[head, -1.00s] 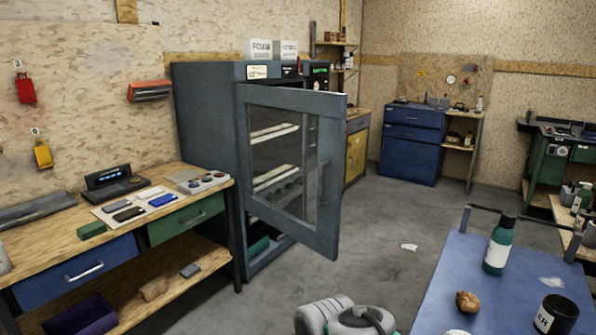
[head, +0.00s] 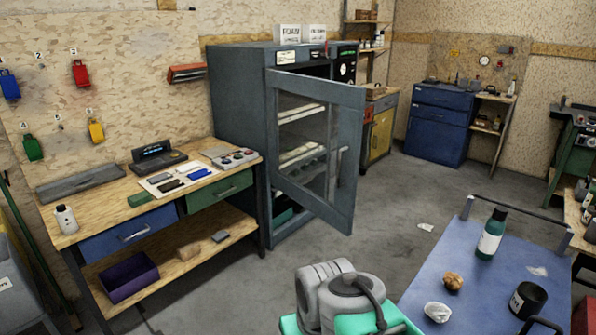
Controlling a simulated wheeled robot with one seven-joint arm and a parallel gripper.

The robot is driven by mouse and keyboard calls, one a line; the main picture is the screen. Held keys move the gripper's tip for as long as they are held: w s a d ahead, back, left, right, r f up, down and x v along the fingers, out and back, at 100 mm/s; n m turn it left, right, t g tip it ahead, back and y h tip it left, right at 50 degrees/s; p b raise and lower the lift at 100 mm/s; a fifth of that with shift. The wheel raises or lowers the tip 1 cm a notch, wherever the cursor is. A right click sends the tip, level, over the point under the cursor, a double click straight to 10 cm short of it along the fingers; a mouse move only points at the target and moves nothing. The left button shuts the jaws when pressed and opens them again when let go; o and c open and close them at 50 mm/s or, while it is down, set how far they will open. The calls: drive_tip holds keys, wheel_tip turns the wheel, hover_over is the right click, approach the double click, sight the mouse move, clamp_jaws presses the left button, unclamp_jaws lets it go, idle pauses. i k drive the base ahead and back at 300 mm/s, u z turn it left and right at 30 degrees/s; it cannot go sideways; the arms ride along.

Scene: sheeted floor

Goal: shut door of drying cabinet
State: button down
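The dark grey drying cabinet (head: 236,105) stands against the back wall, left of centre in the head view. Its glazed door (head: 315,210) is open, swung out toward me, with its hinge side at the left and its free edge at the right. A vertical handle (head: 341,166) shows near the free edge. Pale shelves (head: 300,152) show through the glass. Rounded grey links of my own arm show at the bottom centre, apart from the door in the picture. My gripper is not in view.
A wooden workbench (head: 100,235) stands left of the cabinet. A blue-topped cart (head: 455,285) with a bottle (head: 492,234), a black mug (head: 527,300) and small items is at the lower right.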

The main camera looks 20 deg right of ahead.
sight(351, 99)
drive_tip(key=u, duration=0.9)
drive_tip(key=i, duration=1.7)
drive_tip(key=z, duration=0.95)
drive_tip(key=i, duration=0.7)
drive_tip(key=z, duration=0.3)
